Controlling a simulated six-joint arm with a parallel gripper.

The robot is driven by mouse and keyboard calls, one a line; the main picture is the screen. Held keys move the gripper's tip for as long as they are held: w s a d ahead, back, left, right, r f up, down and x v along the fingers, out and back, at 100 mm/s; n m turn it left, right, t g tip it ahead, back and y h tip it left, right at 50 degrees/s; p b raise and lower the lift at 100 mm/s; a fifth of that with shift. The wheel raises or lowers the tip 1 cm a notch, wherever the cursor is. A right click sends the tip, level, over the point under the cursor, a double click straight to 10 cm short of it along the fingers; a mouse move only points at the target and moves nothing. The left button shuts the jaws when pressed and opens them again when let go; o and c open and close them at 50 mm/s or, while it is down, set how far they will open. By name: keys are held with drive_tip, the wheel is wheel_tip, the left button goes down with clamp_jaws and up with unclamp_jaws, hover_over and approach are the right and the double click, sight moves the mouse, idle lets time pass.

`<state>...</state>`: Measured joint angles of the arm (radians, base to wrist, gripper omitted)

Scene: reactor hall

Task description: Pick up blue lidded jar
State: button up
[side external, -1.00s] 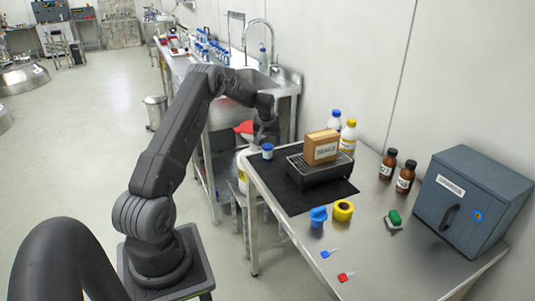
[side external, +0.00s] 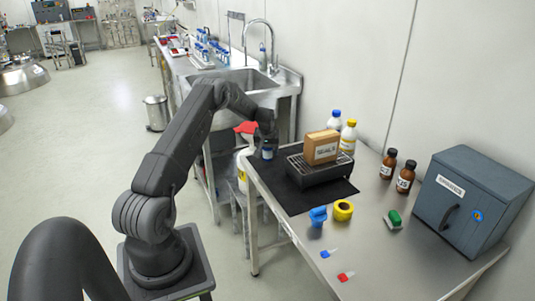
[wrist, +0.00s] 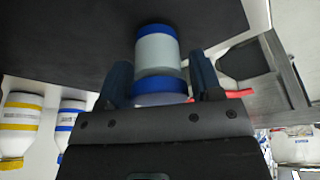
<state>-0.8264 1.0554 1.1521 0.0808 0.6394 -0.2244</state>
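The blue lidded jar (side external: 267,154) is small and whitish with a blue lid. It stands on the black mat (side external: 300,201) at the table's left corner. In the wrist view the jar (wrist: 157,50) shows a pale body with blue bands, between my gripper's two fingers. My gripper (wrist: 161,79) is open, with a finger on each side of the jar and small gaps visible. In the side view my gripper (side external: 266,138) is right at the jar, and its fingertips are hard to make out.
A black rack (side external: 320,172) holding a brown box (side external: 321,147) stands close right of the jar. White bottles (side external: 348,136) stand behind it. A red-topped spray bottle (side external: 245,160) is left, beyond the table edge.

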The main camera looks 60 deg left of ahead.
drive_tip(key=c, duration=0.6)
drive_tip(key=shift+c, duration=0.3)
drive_tip(key=shift+r, duration=0.15)
